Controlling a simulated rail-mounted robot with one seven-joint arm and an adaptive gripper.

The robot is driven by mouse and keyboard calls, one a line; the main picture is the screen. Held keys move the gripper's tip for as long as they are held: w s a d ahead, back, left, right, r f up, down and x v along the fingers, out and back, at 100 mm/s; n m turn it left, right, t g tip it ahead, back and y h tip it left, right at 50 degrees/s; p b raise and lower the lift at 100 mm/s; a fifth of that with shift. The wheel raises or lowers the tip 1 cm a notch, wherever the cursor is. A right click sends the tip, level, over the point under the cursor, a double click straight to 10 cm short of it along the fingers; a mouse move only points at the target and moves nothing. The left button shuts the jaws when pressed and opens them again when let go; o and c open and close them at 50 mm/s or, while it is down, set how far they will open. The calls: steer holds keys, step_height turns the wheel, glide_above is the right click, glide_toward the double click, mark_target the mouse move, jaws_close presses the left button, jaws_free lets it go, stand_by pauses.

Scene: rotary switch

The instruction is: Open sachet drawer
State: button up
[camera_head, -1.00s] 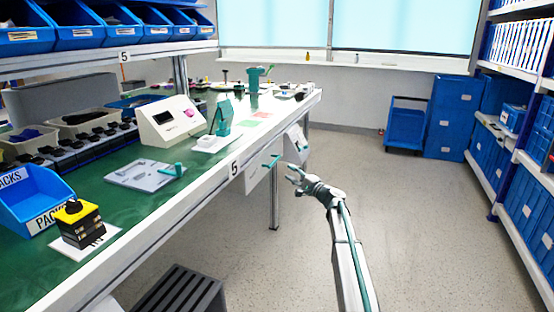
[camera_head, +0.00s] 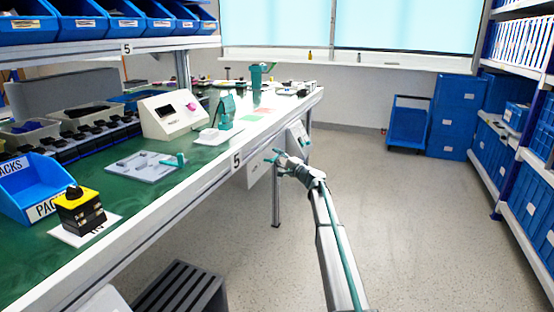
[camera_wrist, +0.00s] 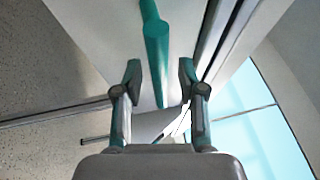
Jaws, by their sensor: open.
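The drawer is a white box under the bench edge; its front (camera_head: 258,174) is partly hidden behind my gripper in the head view. Its teal bar handle (camera_wrist: 157,52) shows in the wrist view, running down from the top centre of the picture. My gripper (camera_head: 273,155) is at the drawer front in the head view. In the wrist view my gripper (camera_wrist: 159,82) is open, with one teal-tipped finger on each side of the handle's end. I cannot tell whether a finger touches the handle. The drawer looks shut against the bench.
The green-topped bench with its white front edge (camera_head: 180,197) runs along the left, just above my gripper. A bench leg (camera_head: 276,205) stands below it. A second white unit (camera_head: 298,138) hangs farther along the bench. The floor (camera_head: 420,230) to the right is clear.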

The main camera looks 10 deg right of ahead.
jaws_close()
steer(key=shift+s, duration=0.1)
stand_by(0.4)
